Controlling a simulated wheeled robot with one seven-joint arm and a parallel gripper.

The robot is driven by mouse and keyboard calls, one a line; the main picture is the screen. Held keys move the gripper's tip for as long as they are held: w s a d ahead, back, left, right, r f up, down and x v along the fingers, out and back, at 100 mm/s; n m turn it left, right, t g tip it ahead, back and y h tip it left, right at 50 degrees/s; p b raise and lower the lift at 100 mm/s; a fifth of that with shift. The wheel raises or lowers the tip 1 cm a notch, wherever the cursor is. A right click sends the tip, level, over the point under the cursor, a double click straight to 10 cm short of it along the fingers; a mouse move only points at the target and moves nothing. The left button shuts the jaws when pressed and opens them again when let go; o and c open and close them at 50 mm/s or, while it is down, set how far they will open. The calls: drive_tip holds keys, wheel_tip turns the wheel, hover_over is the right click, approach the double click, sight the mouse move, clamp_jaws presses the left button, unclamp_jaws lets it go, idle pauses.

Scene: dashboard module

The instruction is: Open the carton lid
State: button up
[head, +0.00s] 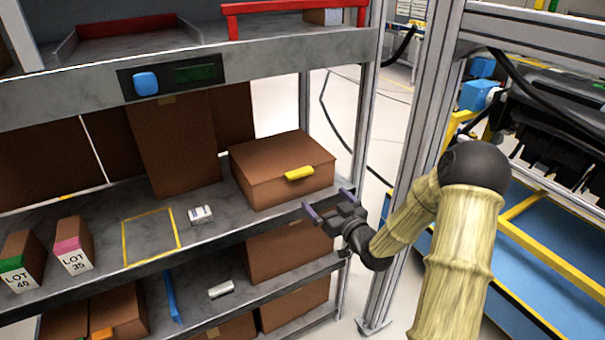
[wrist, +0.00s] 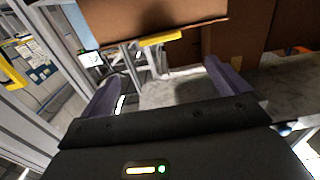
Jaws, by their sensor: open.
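The brown carton (head: 275,178) stands on the middle shelf with its lid down. A yellow tab (head: 299,173) sticks out from the front edge of the lid. My gripper (head: 328,203) is open and empty, in front of and below the tab, near the shelf's front edge. In the wrist view the carton (wrist: 150,18) is at the top, with its yellow tab (wrist: 160,39) beyond and between the two purple fingers of my gripper (wrist: 165,88). The fingers do not touch the tab.
The middle shelf (head: 215,237) also holds a small white item (head: 200,214), a yellow outlined square and two labelled boxes, LOT 35 (head: 73,246) and LOT 40 (head: 21,262). A metal post (head: 412,150) stands right of the carton. The upper shelf (head: 200,72) is above.

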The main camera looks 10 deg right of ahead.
sight(303, 174)
drive_tip(key=p+x, duration=0.4)
drive_tip(key=x, duration=1)
drive_tip(key=shift+w, duration=0.15)
drive_tip(key=c, duration=1.3)
drive_tip(key=shift+r, duration=0.1)
